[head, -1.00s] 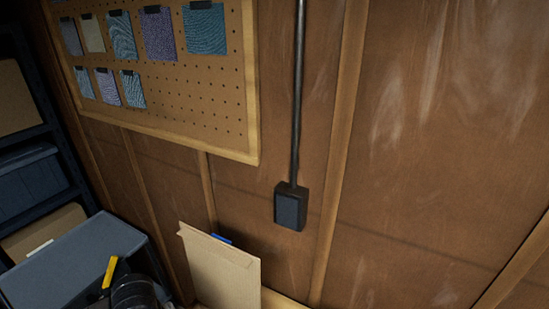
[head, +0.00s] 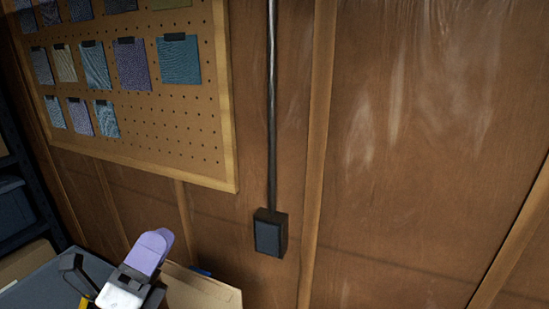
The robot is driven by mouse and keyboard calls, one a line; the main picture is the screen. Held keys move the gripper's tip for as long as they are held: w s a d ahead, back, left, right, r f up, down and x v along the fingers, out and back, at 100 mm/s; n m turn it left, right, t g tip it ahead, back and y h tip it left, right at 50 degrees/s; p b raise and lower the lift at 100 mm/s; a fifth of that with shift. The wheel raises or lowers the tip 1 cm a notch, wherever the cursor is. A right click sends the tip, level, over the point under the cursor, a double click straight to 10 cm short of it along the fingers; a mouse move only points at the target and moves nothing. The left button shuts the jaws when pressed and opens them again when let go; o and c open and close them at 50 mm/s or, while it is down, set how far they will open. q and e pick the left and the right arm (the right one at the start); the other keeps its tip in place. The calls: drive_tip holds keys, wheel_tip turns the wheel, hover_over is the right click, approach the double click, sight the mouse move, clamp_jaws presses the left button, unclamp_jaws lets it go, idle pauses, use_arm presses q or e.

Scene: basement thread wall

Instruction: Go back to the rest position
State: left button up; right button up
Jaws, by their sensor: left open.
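My left gripper (head: 118,274) shows at the lower left of the head view, seen from above. It is open, with dark, white and lilac parts and a bit of yellow below. I see nothing held in it. It is in front of the grey box top and the tan board, and covers part of both. My right gripper is not in view.
A pegboard (head: 170,150) with several fabric swatches hangs on the wooden wall. A dark outlet box (head: 270,233) on a vertical conduit (head: 271,100) is to its right. A tan board (head: 205,291) leans below. Dark shelving (head: 28,175) and a grey box (head: 35,290) stand at left.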

use_arm(q)
drive_tip(key=w+a+f+n+y, duration=0.1)
drive_tip(key=a+f+n+y, duration=0.15)
drive_tip(key=n+y, duration=0.7)
drive_tip(key=a+f+n+y, duration=0.1)
drive_tip(key=a+n+y, duration=0.3)
drive_tip(key=n+y, duration=0.55)
wheel_tip(320, 180, down, 10)
drive_tip(key=s+a+n+g+h, duration=0.1)
drive_tip(key=s+n+g, duration=0.1)
drive_tip(key=n+g, duration=0.4)
drive_tip(key=s+d+f+n+g+h, duration=0.25)
drive_tip(key=s+f+g, duration=0.35)
drive_tip(key=s+f, duration=0.9)
drive_tip(key=s+d+f+n+g+h, duration=0.1)
drive_tip(key=s+f+n+g+h, duration=0.35)
drive_tip(key=s+f, duration=1.1)
wheel_tip(320, 180, up, 22)
drive_tip(key=w+m+g+y+p, duration=0.1)
drive_tip(key=w+y+p, duration=0.1)
drive_tip(key=p, duration=2.2)
drive_tip(key=shift+d+y+p, duration=0.15)
drive_tip(key=shift+y+p, duration=0.15)
drive_tip(key=shift+p, duration=0.05)
